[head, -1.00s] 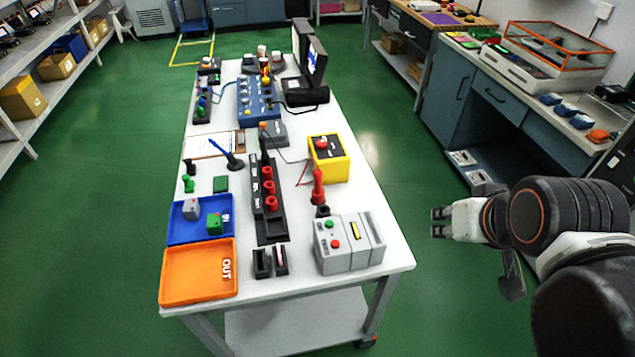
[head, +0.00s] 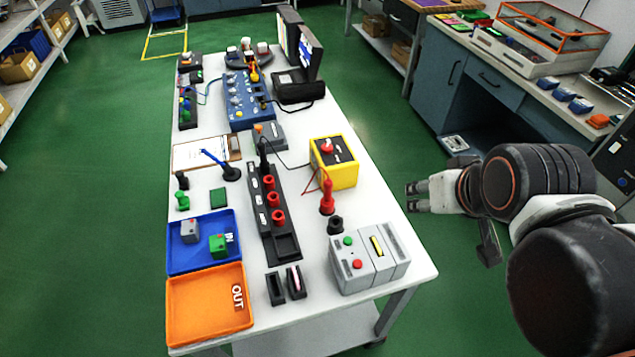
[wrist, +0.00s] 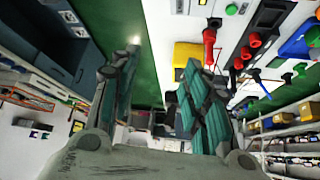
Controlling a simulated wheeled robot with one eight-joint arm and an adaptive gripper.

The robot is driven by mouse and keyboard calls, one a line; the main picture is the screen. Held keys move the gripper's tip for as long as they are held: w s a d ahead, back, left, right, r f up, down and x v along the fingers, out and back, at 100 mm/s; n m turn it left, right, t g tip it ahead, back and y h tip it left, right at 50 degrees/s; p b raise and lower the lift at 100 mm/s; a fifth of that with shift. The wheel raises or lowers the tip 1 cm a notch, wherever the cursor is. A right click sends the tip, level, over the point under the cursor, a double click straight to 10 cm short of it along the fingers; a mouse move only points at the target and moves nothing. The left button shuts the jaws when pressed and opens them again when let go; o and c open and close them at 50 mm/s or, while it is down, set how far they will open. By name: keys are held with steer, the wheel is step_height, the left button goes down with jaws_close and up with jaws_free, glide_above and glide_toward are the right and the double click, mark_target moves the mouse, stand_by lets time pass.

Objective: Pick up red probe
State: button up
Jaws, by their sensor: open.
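The red probe (head: 327,197) stands upright on the white table, between the yellow box (head: 334,162) and the grey box with buttons (head: 368,258). A thin red lead runs from it toward the yellow box. My gripper (head: 410,197) is off the table's right edge, to the right of the probe and apart from it. In the wrist view the red probe (wrist: 209,46) shows beyond the right finger. My gripper also shows there (wrist: 160,75), with its fingers spread wide and nothing between them.
A black rack with red rings (head: 262,212) stands left of the probe. A small black holder (head: 335,225) stands just in front of it. A blue tray (head: 178,262) and an orange tray (head: 185,320) lie at the near left. Green floor is free right of the table.

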steer(key=n+g+p, duration=0.1)
steer(key=g+p, duration=0.2)
steer(key=g, duration=0.3)
glide_above(328, 182)
step_height(328, 182, down, 8)
step_height(328, 182, down, 8)
steer(key=shift+w+a+r+b, duration=0.1)
steer(key=shift+r+b, duration=0.1)
steer(key=shift+b, duration=0.85)
steer(key=shift+w+f+b, duration=0.1)
steer(key=shift+f+b, duration=1.05)
steer(key=shift+f, duration=1.75)
steer(key=shift+r, duration=0.1)
steer(key=shift+c, duration=0.3)
